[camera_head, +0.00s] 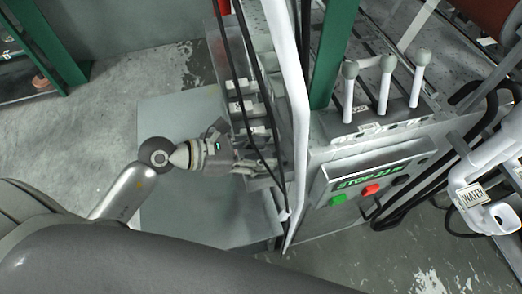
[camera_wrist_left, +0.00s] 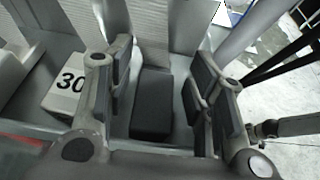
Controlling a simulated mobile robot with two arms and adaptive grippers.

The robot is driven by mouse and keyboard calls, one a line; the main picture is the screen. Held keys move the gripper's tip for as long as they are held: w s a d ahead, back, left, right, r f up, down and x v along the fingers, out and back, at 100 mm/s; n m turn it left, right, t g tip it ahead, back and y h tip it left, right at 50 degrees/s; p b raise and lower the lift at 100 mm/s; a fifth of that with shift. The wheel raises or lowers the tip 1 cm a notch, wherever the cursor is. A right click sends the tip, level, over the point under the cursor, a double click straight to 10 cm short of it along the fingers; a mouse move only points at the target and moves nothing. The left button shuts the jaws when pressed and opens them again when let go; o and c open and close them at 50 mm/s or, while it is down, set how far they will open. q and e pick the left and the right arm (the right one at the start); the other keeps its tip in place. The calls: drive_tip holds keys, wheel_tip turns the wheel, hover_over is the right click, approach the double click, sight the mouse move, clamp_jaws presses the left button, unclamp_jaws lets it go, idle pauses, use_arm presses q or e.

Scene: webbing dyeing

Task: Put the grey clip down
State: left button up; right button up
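My left gripper (camera_head: 243,160) is at the side of the machine in the head view, among the black cables and a row of small blocks. In the left wrist view the left gripper (camera_wrist_left: 160,88) has its two fingers apart. A dark grey block (camera_wrist_left: 152,106), which looks like the grey clip, stands between the fingers, with a visible gap on each side. I cannot make out the clip in the head view, where the gripper and cables cover that spot. My right gripper is not in view.
A white block marked 30 (camera_wrist_left: 68,92) sits just left of the fingers. A white upright pipe (camera_head: 291,90) and black cables pass close to the gripper. A control panel (camera_head: 368,184) and several levers (camera_head: 384,85) are to the right.

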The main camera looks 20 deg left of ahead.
use_arm(q)
drive_tip(key=shift+r, duration=0.15)
drive_tip(key=shift+r+p, duration=0.25)
drive_tip(key=shift+p, duration=0.15)
drive_tip(key=shift+r+p, duration=0.45)
drive_tip(key=shift+r, duration=0.1)
drive_tip(key=shift+s+a+f+b, duration=0.25)
drive_tip(key=shift+s+a+b, duration=0.2)
drive_tip(key=shift+a+b, duration=0.3)
drive_tip(key=b+v, duration=0.2)
drive_tip(key=v, duration=0.8)
drive_tip(key=shift+s+r+b, duration=0.15)
drive_tip(key=shift+r+b, duration=0.15)
